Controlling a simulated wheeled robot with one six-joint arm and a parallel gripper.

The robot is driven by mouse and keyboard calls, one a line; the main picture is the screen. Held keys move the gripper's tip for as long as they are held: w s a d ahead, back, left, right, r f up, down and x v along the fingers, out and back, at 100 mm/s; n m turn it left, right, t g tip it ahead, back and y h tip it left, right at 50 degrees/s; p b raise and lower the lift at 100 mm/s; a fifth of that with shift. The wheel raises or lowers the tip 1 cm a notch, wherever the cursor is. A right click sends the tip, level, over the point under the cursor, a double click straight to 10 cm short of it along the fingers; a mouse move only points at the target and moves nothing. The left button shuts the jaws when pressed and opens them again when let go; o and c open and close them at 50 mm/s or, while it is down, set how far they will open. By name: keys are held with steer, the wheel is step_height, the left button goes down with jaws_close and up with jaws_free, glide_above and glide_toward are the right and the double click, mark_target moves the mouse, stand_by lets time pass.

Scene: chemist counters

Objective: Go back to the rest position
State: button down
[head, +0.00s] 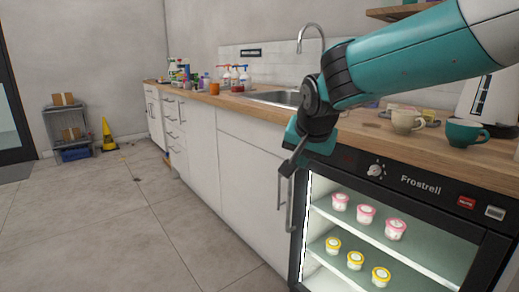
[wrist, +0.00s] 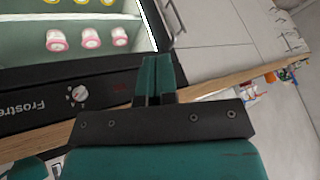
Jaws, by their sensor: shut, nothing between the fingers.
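My gripper (head: 289,170) is in front of the counter, beside the upper left corner of the lit fridge marked Frostrell (head: 421,186). In the wrist view my gripper's fingers (wrist: 156,62) are together and hold nothing. They appear over the left edge of the fridge front. The fridge's glass front shows pink-lidded cups (head: 365,214) on the upper shelf and yellow-lidded cups (head: 355,260) on the lower shelf. The pink-lidded cups also show in the wrist view (wrist: 90,38). A vertical handle (head: 290,207) is just below my gripper; I cannot tell whether they touch.
A wooden counter (head: 350,135) runs along the wall with a sink (head: 275,97), a cream mug (head: 407,121), a teal mug (head: 466,133) and several bottles (head: 226,75) on it. A yellow floor sign (head: 107,134) stands by a grey cart (head: 68,118). The floor at left is clear.

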steer(key=s+d+f+n+g+y+p, duration=0.15)
steer(key=s+n, duration=0.25)
steer(key=s, duration=0.7)
steer(key=s+d+n+g+y, duration=0.1)
steer(key=s+d+n+g, duration=0.2)
steer(key=s, duration=0.8)
steer(key=s+d+f+n+g+y, duration=0.15)
steer(key=s+n, duration=0.25)
steer(key=s, duration=0.7)
step_height(320, 180, up, 26)
steer(key=p, duration=2.5)
steer(key=shift+w+a+f+h, duration=0.25)
steer(key=shift+w+h, duration=0.05)
